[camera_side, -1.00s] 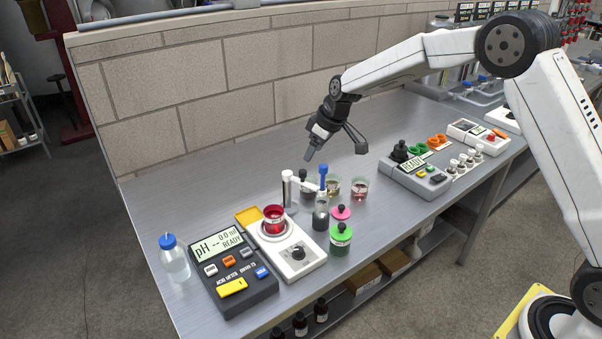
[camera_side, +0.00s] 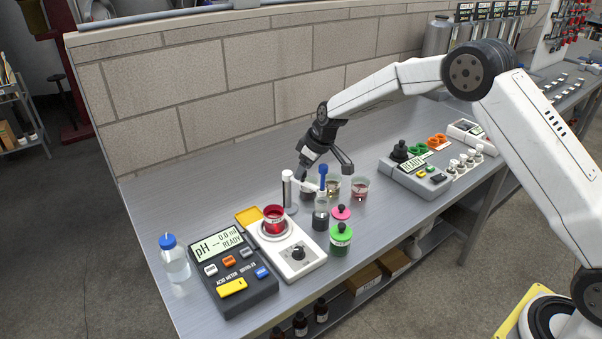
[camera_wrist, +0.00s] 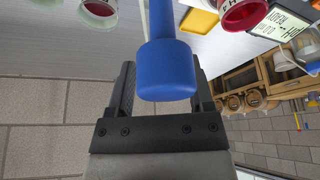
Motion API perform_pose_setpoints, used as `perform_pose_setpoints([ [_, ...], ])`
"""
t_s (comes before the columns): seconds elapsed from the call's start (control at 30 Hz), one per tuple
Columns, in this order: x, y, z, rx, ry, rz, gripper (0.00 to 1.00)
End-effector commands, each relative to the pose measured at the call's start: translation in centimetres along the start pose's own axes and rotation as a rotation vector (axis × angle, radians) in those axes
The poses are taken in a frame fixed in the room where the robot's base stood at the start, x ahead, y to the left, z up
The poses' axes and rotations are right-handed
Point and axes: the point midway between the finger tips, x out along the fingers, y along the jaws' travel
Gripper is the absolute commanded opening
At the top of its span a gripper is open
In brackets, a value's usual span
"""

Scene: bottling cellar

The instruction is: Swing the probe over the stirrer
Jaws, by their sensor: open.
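The probe (camera_side: 323,178) has a blue cap and hangs upright from a white swing arm on a post (camera_side: 288,188), over a small jar of dark liquid. The stirrer (camera_side: 304,256) is a white box with a black knob; a red beaker (camera_side: 274,219) stands on its plate, left of the probe. My gripper (camera_side: 302,172) is open, just behind and left of the cap in the side view. In the wrist view the blue cap (camera_wrist: 167,70) shows large between the two dark fingers of my gripper (camera_wrist: 163,88). I cannot tell whether they touch it.
A pH meter (camera_side: 232,272) lies left of the stirrer, with a blue-capped bottle (camera_side: 174,259) beyond it. The bench between the wall and post is clear.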

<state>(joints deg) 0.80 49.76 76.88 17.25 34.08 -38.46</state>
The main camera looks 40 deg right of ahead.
Motion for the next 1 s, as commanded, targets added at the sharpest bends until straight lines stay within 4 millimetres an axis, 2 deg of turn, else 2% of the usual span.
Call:
perform_pose_setpoints([
  [0.13,0.72,-0.01,0.0,0.0,0.0,0.0,0.67],
  [0.43,0.86,-0.01,-0.01,0.0,0.0,0.0,0.67],
  [0.47,0.85,-0.01,-0.01,0.0,0.0,0.0,0.64],
  [0.5,0.85,-0.01,0.0,0.0,0.0,0.0,0.51],
  [0.67,0.85,0.0,0.01,0.0,0.0,0.0,0.0],
  [1.0,0.84,0.02,0.02,0.0,0.0,0.0,0.0],
])
